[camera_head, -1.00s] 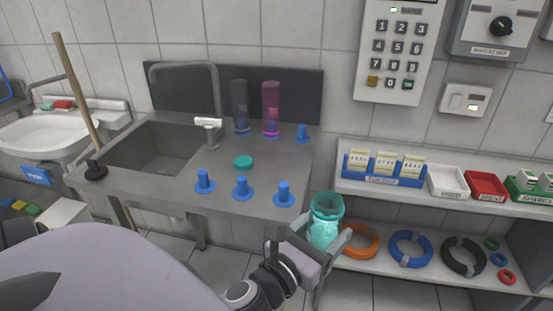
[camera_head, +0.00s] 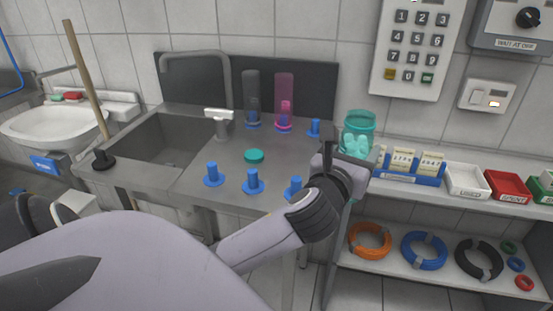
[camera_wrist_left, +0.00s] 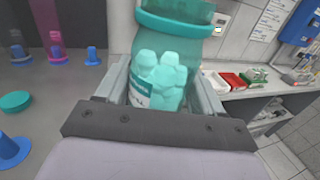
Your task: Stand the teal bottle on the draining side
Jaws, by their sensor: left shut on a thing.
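The teal bottle (camera_head: 359,129) is see-through, with pale teal lumps inside. My left gripper (camera_head: 350,165) is shut on it and holds it up at the right end of the sink unit, near the shelf's blue card rack. In the left wrist view the bottle (camera_wrist_left: 172,62) sits between the two fingers (camera_wrist_left: 160,95), roughly upright. The draining side is the flat steel counter (camera_head: 225,165) right of the basin. It carries several blue pegs, such as this front one (camera_head: 253,182), and a teal cap (camera_head: 254,156). My right gripper is not in view.
A dark clear bottle (camera_head: 251,92) and a pink bottle (camera_head: 284,95) stand on blue pegs at the back. A tap (camera_head: 219,122) stands beside the basin (camera_head: 160,142). The shelf on the right holds a blue card rack (camera_head: 410,175) and trays. Bare counter lies between the pegs.

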